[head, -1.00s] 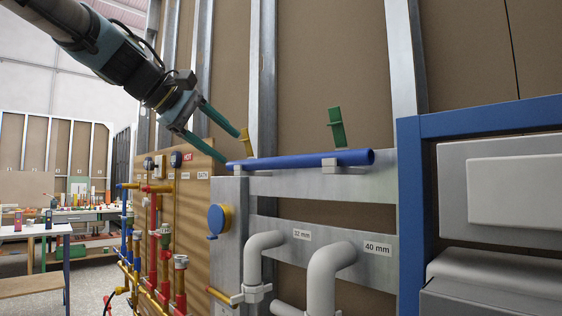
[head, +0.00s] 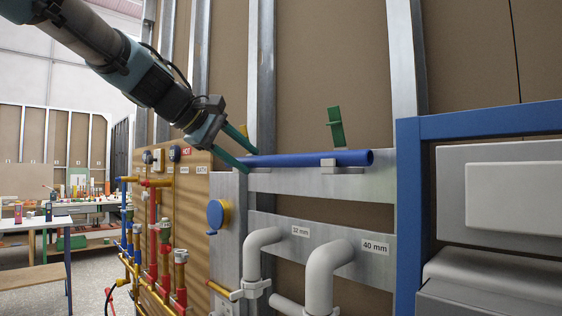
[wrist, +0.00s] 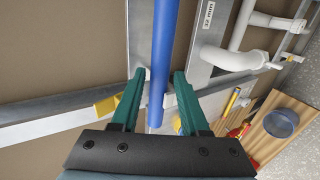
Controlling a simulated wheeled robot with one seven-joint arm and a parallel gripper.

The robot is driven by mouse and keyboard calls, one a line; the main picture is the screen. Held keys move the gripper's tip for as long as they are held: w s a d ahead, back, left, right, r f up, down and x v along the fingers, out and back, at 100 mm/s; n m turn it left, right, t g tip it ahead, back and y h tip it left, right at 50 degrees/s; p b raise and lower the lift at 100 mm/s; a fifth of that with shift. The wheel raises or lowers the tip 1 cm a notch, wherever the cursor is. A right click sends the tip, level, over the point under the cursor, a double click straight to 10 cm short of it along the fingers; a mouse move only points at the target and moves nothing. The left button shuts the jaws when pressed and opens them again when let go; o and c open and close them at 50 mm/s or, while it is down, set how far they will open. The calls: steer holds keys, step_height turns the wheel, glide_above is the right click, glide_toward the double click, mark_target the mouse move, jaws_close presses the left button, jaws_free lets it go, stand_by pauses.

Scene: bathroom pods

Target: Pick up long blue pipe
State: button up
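The long blue pipe (head: 315,158) lies level along the top of a grey metal rail, with a grey support block (head: 328,165) under its right part. My gripper (head: 249,160) is at the pipe's left end, fingers slanting down to the right. In the wrist view the blue pipe (wrist: 160,50) runs between the two green fingers of my gripper (wrist: 160,76). The fingers are open, with a gap visible on each side of the pipe. The pipe's left end is partly hidden by the near finger.
A green upright tab (head: 336,127) stands behind the pipe. A yellow tab (wrist: 106,105) is beside the left finger. Grey elbow pipes (head: 325,270) are below the rail. A blue-framed unit (head: 410,210) stands at right. Valves and coloured pipes (head: 152,240) are at left.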

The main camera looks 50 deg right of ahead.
jaws_close()
steer(key=shift+r, duration=0.1)
stand_by(0.4)
